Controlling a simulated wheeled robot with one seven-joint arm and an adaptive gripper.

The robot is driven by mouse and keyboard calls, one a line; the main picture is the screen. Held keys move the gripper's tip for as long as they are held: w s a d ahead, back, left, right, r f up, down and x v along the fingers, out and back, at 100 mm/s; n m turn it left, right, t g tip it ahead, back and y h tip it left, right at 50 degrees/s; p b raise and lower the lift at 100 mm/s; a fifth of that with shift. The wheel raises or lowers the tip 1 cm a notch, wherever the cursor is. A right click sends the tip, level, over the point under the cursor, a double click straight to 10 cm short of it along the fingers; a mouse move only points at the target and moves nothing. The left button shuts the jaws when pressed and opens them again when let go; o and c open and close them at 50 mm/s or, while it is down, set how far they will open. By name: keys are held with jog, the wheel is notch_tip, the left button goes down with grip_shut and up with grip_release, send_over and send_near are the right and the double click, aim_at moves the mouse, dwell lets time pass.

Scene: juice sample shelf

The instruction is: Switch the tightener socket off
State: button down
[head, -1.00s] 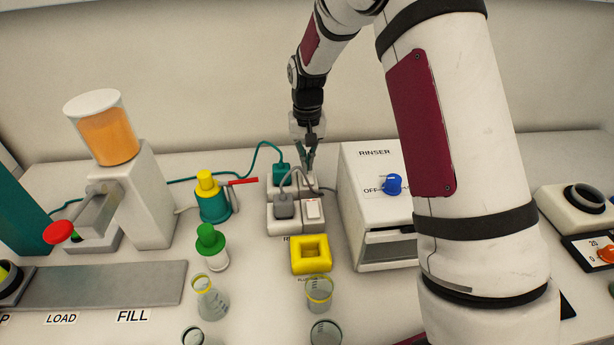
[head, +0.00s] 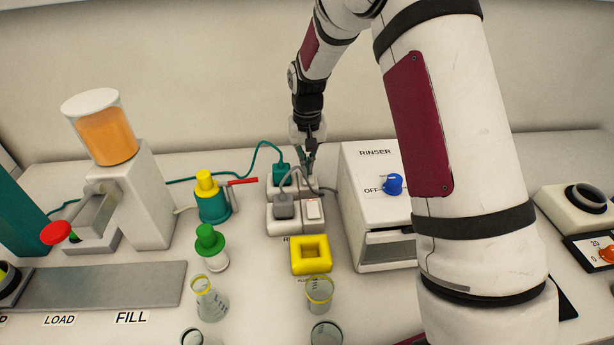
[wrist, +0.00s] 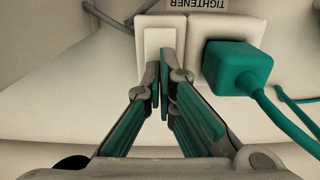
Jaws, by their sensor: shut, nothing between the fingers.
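The tightener socket shows in the wrist view (wrist: 203,17), with its "TIGHTENER" label upside down. Its pale rocker switch (wrist: 158,40) is beside a teal plug (wrist: 237,66). My gripper (wrist: 164,80) is shut and empty. Its fingertips are over the near end of the switch and hide part of it; I cannot tell whether they touch it. In the head view my gripper (head: 309,168) points down at the back socket, right of the teal plug (head: 281,174), and covers the switch there. Which way the rocker is tilted is not clear.
A front socket has a grey plug (head: 284,207) and a white switch (head: 313,209), close to my gripper. The rinser (head: 375,200) stands to the right. A teal and yellow device with a red handle (head: 212,197) is to the left. A yellow block (head: 311,268) lies in front.

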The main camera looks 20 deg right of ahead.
jog(key=shift+f, duration=0.2)
jog(key=shift+r+p, duration=0.65)
jog(key=shift+r, duration=2.85)
jog(key=shift+r, duration=0.25)
jog(key=s+r+n+t, duration=0.1)
jog(key=s+r+t, duration=0.1)
jog(key=s+r, duration=1.3)
jog(key=s+r+n+t, duration=0.1)
jog(key=s+r+t, duration=0.2)
jog(key=s, duration=1.5)
jog(key=shift+s+r, duration=0.15)
jog(key=shift+r, duration=0.1)
